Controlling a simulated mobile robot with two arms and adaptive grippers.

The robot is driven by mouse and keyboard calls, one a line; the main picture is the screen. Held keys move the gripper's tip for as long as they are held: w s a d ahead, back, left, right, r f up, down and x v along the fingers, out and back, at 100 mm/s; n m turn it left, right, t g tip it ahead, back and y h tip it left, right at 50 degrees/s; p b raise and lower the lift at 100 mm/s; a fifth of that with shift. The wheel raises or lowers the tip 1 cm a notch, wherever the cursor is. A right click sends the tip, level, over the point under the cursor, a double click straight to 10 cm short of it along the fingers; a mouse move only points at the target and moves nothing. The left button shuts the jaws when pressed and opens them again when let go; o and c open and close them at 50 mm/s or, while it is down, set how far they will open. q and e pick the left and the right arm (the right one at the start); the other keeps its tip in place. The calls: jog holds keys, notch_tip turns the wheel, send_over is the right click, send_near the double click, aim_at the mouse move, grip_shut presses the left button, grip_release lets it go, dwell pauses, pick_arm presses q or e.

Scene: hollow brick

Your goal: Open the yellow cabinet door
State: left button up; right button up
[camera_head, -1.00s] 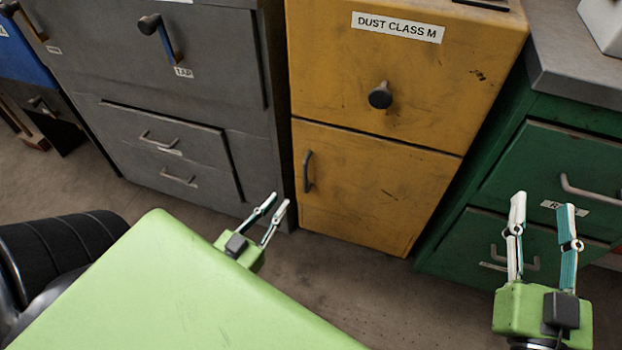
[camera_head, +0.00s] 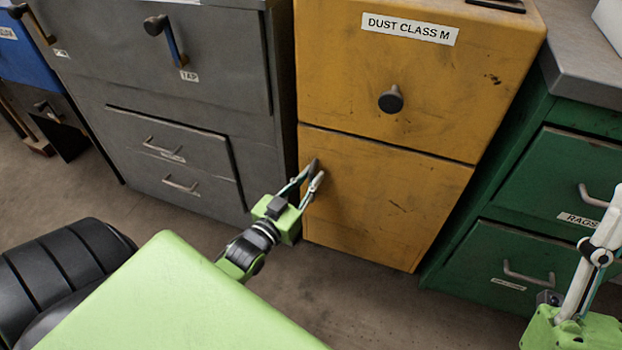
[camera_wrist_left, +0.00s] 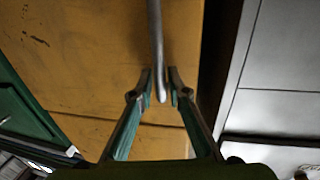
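The yellow cabinet (camera_head: 420,75) stands in the middle of the head view. Its lower door (camera_head: 390,205) looks flush with the front. My left gripper (camera_head: 316,172) is at the upper left of this door, over its vertical bar handle. In the left wrist view, the handle (camera_wrist_left: 156,40) runs between the two fingertips of this gripper (camera_wrist_left: 160,82), with a small gap on each side. The fingers are open around it. My right gripper (camera_head: 600,250) is at the right edge, in front of the green drawers, partly cut off; its opening cannot be judged.
A grey cabinet (camera_head: 170,100) stands close on the left, and green drawers (camera_head: 560,190) with bar handles on the right. A round knob (camera_head: 391,99) sticks out above the lower door. Bare floor (camera_head: 345,285) lies in front.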

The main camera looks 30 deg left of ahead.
pick_arm(q)
jog(key=shift+w, duration=0.2)
grip_shut()
jog(key=shift+s, duration=0.1)
